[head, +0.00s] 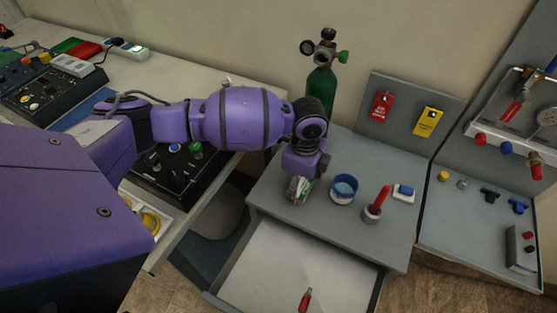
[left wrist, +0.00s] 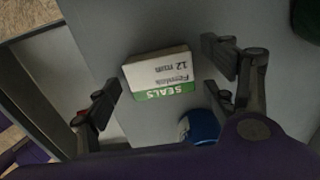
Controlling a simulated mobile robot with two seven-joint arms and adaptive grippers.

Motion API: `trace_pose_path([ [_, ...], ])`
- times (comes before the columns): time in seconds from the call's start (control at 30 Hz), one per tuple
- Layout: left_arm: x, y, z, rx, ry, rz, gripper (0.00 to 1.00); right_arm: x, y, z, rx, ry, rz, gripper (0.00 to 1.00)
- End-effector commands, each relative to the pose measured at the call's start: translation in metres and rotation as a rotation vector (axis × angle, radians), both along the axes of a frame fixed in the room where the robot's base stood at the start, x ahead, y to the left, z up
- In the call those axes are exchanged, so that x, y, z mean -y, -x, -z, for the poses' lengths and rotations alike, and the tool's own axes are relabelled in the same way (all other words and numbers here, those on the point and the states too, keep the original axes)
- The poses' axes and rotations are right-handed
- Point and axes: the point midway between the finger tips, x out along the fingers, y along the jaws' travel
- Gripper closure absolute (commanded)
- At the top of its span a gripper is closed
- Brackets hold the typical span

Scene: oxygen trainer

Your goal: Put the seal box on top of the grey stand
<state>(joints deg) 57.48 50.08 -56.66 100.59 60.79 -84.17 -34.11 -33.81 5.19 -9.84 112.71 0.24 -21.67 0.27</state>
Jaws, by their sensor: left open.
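The seal box is a small white box with a green band reading SEALS (left wrist: 160,76). It lies on the grey cabinet top in the left wrist view. My left gripper (left wrist: 168,84) is open, one finger at each side of the box with gaps between. In the head view the gripper (head: 300,189) points down at the cabinet top's left part and largely hides the box. I cannot tell for sure which thing is the grey stand; a grey bench section (head: 465,225) stands right of the cabinet. My right gripper is out of view.
A blue-rimmed cup (head: 343,189), a red-handled tool in a holder (head: 372,212) and a white-and-blue item (head: 403,193) stand right of my gripper. The cabinet's drawer (head: 285,265) is open below. A green cylinder (head: 320,90) stands behind.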

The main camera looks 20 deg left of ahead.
Motion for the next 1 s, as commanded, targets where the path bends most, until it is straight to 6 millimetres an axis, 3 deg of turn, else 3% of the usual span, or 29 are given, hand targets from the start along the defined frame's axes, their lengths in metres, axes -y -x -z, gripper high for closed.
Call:
trace_pose_path([
  [0.27, 0.0, -0.003, -0.015, 0.008, 0.0, 0.0, 0.23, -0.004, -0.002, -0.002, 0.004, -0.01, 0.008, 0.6],
  [0.7, 0.001, -0.002, -0.104, 0.008, 0.001, 0.002, 0.23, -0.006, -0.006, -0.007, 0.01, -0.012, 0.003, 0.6],
  [1.0, 0.0, -0.001, -0.125, 0.004, 0.0, 0.001, 0.23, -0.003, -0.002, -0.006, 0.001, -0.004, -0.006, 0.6],
])
